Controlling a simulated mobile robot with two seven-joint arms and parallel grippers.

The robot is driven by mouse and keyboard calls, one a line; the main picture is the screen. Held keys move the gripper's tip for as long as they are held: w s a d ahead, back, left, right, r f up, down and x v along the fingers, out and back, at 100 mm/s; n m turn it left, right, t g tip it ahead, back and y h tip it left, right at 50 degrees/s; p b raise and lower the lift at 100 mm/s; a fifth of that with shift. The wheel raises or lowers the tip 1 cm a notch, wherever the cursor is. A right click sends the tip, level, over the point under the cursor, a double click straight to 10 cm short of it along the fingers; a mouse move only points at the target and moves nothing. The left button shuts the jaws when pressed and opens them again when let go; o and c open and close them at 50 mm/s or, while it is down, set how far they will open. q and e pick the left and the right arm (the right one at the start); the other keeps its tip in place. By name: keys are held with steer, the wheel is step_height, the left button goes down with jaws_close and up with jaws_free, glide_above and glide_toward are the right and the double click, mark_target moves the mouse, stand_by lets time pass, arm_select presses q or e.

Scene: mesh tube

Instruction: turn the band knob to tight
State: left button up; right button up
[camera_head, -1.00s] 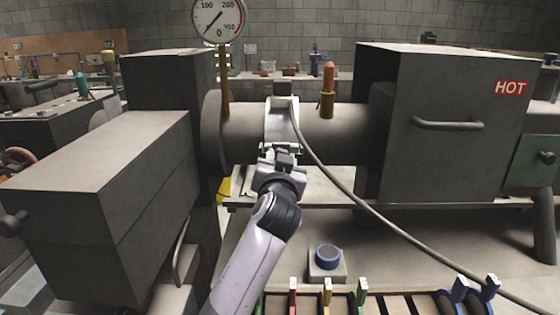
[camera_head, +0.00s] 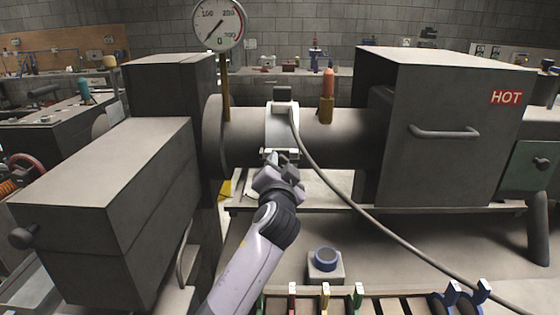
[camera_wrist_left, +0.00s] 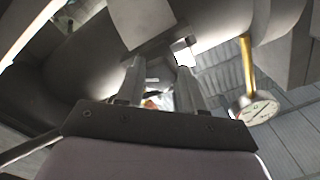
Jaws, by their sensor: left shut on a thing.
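The band (camera_head: 283,128) is a light grey clamp wrapped around the horizontal dark tube (camera_head: 335,138), with a dark block on top and a grey cable leaving its right side. My left gripper (camera_head: 274,164) is at the band's lower front edge, tilted, its fingers shut on the band knob. The knob itself is mostly hidden by the fingers, and I cannot read a tight marking. In the left wrist view, the two fingers (camera_wrist_left: 160,78) point toward the band's underside, and the gripped part is hard to make out. My right gripper is not in view.
A round gauge (camera_head: 218,24) stands on a brass stem left of the band. A brass fitting with an orange top (camera_head: 327,95) stands right of it. The dark box marked HOT (camera_head: 445,125) is at right. A blue-topped button (camera_head: 326,260) sits below. The cable (camera_head: 375,222) hangs rightward.

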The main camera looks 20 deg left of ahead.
arm_select(q)
steer(key=shift+m+p, duration=0.35)
steer(key=shift+m, duration=0.55)
steer(key=o, duration=1)
steer(key=shift+o, duration=0.2)
steer(key=shift+s, duration=0.1)
steer(key=b+v, duration=0.1)
steer(key=v, duration=0.6)
